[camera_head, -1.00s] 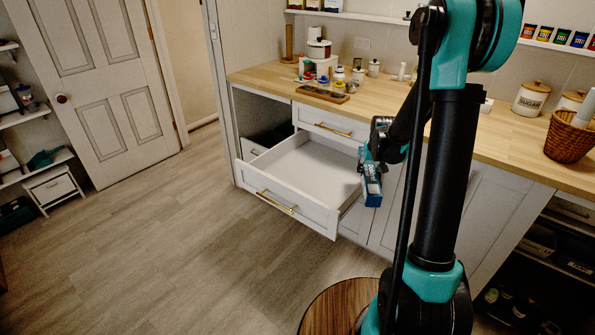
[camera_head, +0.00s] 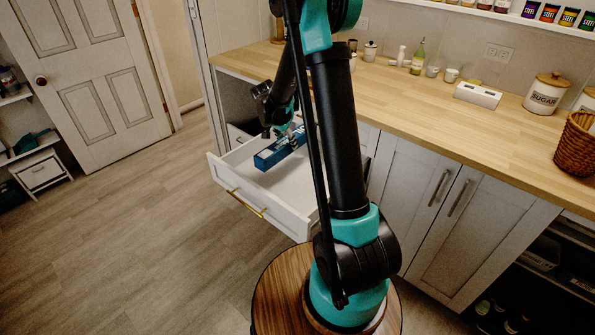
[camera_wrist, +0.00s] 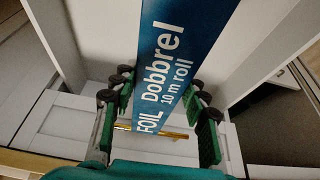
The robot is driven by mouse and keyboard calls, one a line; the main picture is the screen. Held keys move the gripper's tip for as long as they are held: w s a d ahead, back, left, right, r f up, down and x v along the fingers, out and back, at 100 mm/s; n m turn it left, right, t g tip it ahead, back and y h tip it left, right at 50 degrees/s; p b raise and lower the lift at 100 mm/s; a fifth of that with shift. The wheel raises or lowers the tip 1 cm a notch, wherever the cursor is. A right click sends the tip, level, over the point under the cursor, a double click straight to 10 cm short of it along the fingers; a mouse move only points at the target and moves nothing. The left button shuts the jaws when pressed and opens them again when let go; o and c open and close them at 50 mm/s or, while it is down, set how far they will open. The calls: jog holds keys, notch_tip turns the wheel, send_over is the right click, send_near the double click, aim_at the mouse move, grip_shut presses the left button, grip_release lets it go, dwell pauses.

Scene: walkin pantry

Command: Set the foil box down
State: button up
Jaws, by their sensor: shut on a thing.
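The foil box (camera_head: 274,154) is long and blue, with white lettering. It lies roughly level over the open white drawer (camera_head: 285,217), within its outline in the head view. I cannot tell whether it touches the drawer floor. My gripper (camera_head: 287,131) is shut on the box, above it. In the wrist view, the green-padded fingers of my gripper (camera_wrist: 162,98) stand on both sides of the box (camera_wrist: 172,62), and the drawer front with its brass handle (camera_wrist: 170,134) shows beyond. My arm hides the drawer's right part in the head view.
The wooden counter (camera_head: 430,110) runs above the drawer and could obstruct my arm. Closed cabinet doors (camera_head: 440,215) stand to the right. A round wooden stool-like top (camera_head: 275,285) is at the front. The floor (camera_head: 130,240) at left is clear.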

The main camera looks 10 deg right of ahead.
aim_at(286, 141)
jog(key=m, duration=0.1)
jog(key=m+g, duration=0.1)
jog(key=m, duration=0.2)
jog(key=shift+a+r+g+h, duration=0.3)
jog(key=shift+h, duration=0.1)
jog(key=m+g, duration=0.1)
jog(key=m, duration=0.1)
jog(key=r+m, duration=0.1)
jog(key=m, duration=0.1)
jog(key=shift+a+m+g, duration=0.2)
jog(key=shift+m+g, duration=0.2)
jog(key=m, duration=0.1)
jog(key=m+g, duration=0.1)
jog(key=m, duration=0.1)
jog(key=r+m, duration=0.1)
jog(key=shift+s+a+r+g, duration=0.1)
jog(key=shift+s+a+g, duration=0.15)
jog(key=shift+g, duration=0.05)
jog(key=m, duration=0.1)
jog(key=r+m+g+y, duration=0.1)
jog(key=m, duration=0.3)
jog(key=shift+s+a+r+y, duration=0.2)
jog(key=shift+a+r+y, duration=0.1)
jog(key=shift+a+r, duration=0.1)
notch_tip(286, 141, down, 20)
jog(key=o, duration=1.3)
